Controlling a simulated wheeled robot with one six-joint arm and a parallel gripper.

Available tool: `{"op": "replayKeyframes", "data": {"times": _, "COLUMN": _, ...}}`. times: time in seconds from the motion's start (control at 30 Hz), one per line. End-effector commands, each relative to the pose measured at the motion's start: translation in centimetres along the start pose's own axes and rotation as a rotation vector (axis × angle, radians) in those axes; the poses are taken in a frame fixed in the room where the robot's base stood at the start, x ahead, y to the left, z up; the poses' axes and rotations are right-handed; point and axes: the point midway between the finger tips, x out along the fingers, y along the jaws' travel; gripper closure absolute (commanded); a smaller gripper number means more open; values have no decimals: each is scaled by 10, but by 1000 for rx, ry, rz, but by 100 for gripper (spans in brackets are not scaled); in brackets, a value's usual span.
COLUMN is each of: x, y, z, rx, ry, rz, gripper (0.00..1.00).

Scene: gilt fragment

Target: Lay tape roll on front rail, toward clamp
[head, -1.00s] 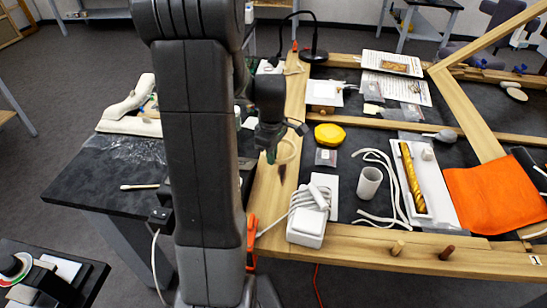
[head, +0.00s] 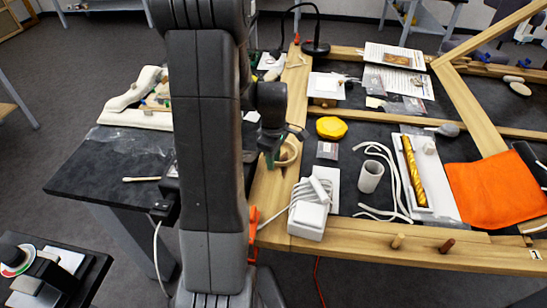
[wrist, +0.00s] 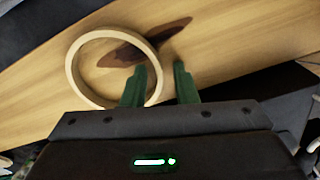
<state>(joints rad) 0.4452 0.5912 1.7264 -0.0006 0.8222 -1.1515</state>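The tape roll (head: 288,153) is a pale tan ring at the left rail of the wooden frame, over a dark stain. In the wrist view the ring (wrist: 73,82) overlaps the stain; whether it rests fully on the wood I cannot tell. My gripper (head: 271,158) is just left of it. In the wrist view my gripper's green fingers (wrist: 160,66) stand apart, one over the ring's inside and one outside, with gaps beside the ring's wall. The front rail (head: 350,242) runs along the near edge. An orange part (head: 253,222), perhaps the clamp, is at the near left corner, partly hidden by my arm.
A white charger with cable (head: 308,218) sits by the near left corner. A yellow lump (head: 331,128), a white cylinder (head: 370,177) and an orange cloth (head: 495,190) lie inside the frame.

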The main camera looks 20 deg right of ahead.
Motion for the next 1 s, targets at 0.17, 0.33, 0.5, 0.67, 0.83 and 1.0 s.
{"op": "replayKeyframes", "data": {"times": 0.17, "x": -4, "y": 0, "z": 0, "rx": 0, "ry": 0, "rz": 0, "gripper": 74}}
{"op": "replayKeyframes", "data": {"times": 0.33, "x": -25, "y": 1, "z": 0, "rx": 0, "ry": 2, "rz": 6, "gripper": 74}}
{"op": "replayKeyframes", "data": {"times": 0.5, "x": -63, "y": 1, "z": 0, "rx": 0, "ry": 3, "rz": 7, "gripper": 74}}
{"op": "replayKeyframes", "data": {"times": 0.67, "x": -95, "y": 1, "z": 0, "rx": 0, "ry": 2, "rz": 5, "gripper": 74}}
{"op": "replayKeyframes", "data": {"times": 0.83, "x": -116, "y": 0, "z": 0, "rx": 0, "ry": 1, "rz": 2, "gripper": 74}}
{"op": "replayKeyframes", "data": {"times": 1.0, "x": -124, "y": 0, "z": 0, "rx": 0, "ry": 0, "rz": 0, "gripper": 74}}
